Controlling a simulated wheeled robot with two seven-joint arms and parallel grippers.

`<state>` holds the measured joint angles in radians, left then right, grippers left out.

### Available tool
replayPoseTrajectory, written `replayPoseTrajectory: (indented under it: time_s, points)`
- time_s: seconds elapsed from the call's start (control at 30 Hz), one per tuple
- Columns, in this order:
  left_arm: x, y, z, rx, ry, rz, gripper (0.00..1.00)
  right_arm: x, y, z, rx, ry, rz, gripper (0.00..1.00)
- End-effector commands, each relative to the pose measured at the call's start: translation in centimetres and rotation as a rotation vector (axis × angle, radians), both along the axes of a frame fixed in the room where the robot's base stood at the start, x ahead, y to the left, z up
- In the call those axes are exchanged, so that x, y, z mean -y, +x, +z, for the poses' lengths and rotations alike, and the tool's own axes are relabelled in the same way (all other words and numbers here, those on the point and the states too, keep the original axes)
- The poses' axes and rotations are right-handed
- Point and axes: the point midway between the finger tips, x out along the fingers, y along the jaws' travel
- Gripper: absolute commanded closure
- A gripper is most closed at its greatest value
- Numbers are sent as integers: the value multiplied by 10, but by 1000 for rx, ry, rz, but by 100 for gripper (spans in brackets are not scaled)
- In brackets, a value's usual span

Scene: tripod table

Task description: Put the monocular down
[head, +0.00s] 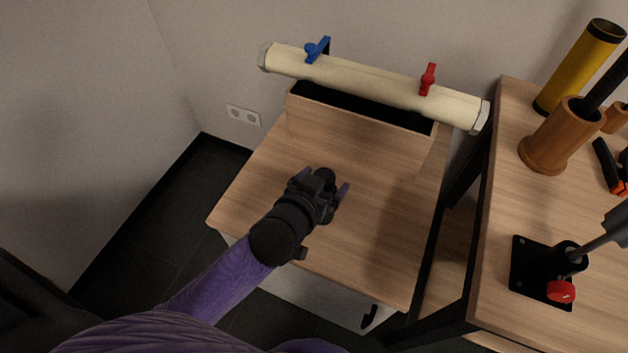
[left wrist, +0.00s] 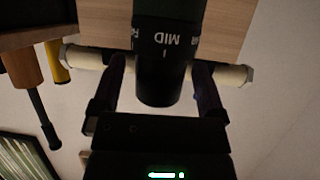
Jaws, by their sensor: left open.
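The monocular is a black cylinder (left wrist: 168,60) with white lettering, large in the left wrist view. In the head view only a small black end (head: 325,177) of it shows past my gripper, which hides the rest. My left gripper (head: 322,190) is over the small wooden table (head: 375,240). In the left wrist view its two fingers (left wrist: 160,82) stand open on either side of the monocular, with a narrow gap visible at least on the left. I cannot tell whether the monocular touches the tabletop. My right gripper is not in view.
A cream pipe (head: 370,84) with blue and red valve handles lies on a raised wooden box (head: 360,127) at the table's back. A taller bench (head: 505,200) on the right holds a yellow tube (head: 575,72), a wooden holder (head: 552,140) and tools. The tabletop around my gripper is clear.

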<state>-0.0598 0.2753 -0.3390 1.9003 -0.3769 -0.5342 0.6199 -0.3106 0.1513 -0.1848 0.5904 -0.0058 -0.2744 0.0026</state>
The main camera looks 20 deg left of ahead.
Motion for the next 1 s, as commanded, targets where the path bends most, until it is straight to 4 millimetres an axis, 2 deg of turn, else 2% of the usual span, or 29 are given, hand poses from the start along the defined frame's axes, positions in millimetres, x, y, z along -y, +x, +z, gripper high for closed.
replayPoseTrajectory:
  time_s: [0.23,0.43,0.6,1.0]
  points:
    - [-5,-55,28,-3,-2,1,7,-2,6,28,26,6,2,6]
    - [-10,-96,43,-2,-2,2,7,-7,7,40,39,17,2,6]
    - [-11,-107,46,0,-1,0,7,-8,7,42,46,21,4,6]
    - [-11,-107,44,-2,0,0,7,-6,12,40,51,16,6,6]
